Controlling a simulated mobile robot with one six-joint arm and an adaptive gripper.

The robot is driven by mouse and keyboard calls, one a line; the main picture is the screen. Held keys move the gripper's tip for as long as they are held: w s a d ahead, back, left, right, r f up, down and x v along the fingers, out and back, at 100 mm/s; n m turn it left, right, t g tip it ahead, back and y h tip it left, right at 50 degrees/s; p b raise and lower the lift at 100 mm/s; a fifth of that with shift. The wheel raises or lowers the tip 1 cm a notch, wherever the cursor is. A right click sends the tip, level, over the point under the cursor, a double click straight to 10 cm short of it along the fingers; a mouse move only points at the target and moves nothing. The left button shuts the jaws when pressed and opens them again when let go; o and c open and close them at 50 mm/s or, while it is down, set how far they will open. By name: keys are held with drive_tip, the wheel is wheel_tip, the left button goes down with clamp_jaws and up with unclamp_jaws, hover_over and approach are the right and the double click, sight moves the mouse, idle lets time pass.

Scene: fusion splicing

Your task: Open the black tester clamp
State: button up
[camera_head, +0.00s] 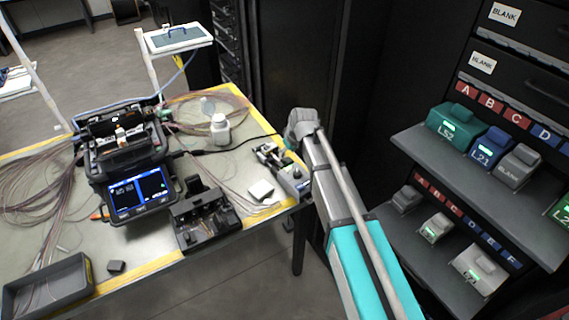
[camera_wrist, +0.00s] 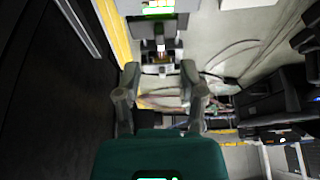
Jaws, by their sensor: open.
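The tester (camera_head: 292,180) is a small grey unit at the right edge of the table. In the wrist view, its grey body with a lit green display (camera_wrist: 158,8) is at the top centre. A small black and metal clamp assembly (camera_head: 268,156) sits beside it. In the wrist view, this assembly (camera_wrist: 157,58) lies just beyond my fingertips; I cannot tell whether the clamp is open or shut. My gripper (camera_wrist: 160,76) is open, its two grey fingers apart with nothing visible between them. In the head view my wrist hides the fingers.
A fusion splicer (camera_head: 125,145) with a lit screen stands left of the tester. A black holder (camera_head: 205,218), a white bottle (camera_head: 221,130), a white box (camera_head: 262,190) and loose fibres lie nearby. Shelves with coloured modules (camera_head: 460,130) stand right, beside a dark cabinet.

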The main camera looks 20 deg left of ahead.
sight(284, 160)
drive_tip(key=shift+b+x, duration=2.45)
drive_tip(key=shift+x, duration=0.55)
